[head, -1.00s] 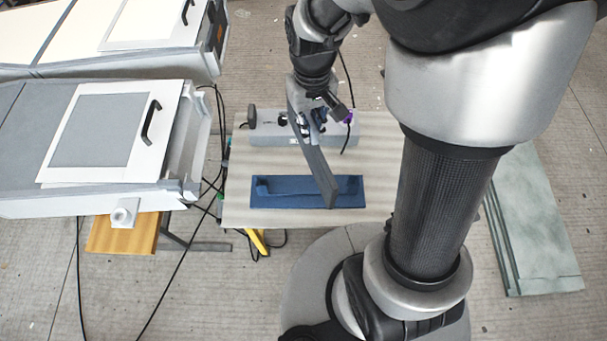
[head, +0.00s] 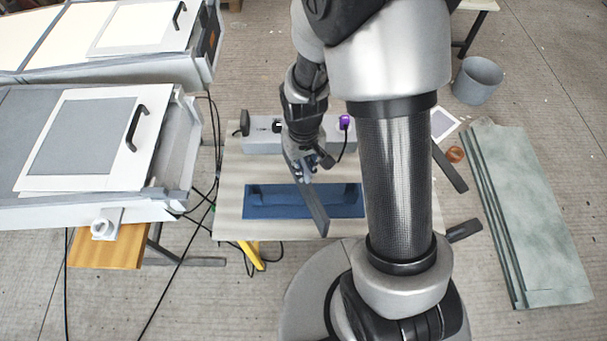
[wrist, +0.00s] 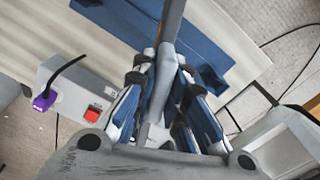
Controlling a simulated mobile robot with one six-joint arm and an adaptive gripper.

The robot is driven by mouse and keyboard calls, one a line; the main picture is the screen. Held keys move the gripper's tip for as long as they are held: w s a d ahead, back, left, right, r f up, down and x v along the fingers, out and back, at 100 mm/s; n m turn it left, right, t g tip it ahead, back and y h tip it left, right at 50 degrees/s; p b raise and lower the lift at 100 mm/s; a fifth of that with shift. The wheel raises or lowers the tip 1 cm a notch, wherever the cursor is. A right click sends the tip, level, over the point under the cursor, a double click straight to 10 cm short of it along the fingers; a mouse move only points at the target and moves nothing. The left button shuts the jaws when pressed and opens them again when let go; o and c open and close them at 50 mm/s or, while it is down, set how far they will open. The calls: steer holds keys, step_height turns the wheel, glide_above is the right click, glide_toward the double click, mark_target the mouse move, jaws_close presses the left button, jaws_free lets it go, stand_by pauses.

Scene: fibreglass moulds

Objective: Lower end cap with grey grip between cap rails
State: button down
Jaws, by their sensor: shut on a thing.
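A long grey end cap (head: 313,208) hangs tilted from my gripper (head: 305,168), seen nearly edge-on above the blue holder. In the wrist view my gripper (wrist: 165,105) is shut on a grey grip (wrist: 157,118), and the grey end cap (wrist: 172,22) runs away up the picture. The near mould (head: 45,207) stands at the left. Its right end has upright grey parts (head: 176,150) that may be the cap rails; I cannot make out a slot. The cap is well to the right of that end and apart from it.
The blue holder (head: 270,208) lies on the pale table (head: 232,215) beneath the cap. A grey box (head: 262,140) with a purple plug (head: 344,122) stands at the table's back. Cables hang between table and mould. A bucket (head: 478,80) and green sheets (head: 530,210) are at right.

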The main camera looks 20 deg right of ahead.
steer(key=shift+f+b, duration=0.55)
steer(key=shift+f, duration=1.2)
steer(key=shift+f, duration=0.2)
steer(key=c, duration=1.6)
jaws_free()
steer(key=shift+r, duration=0.1)
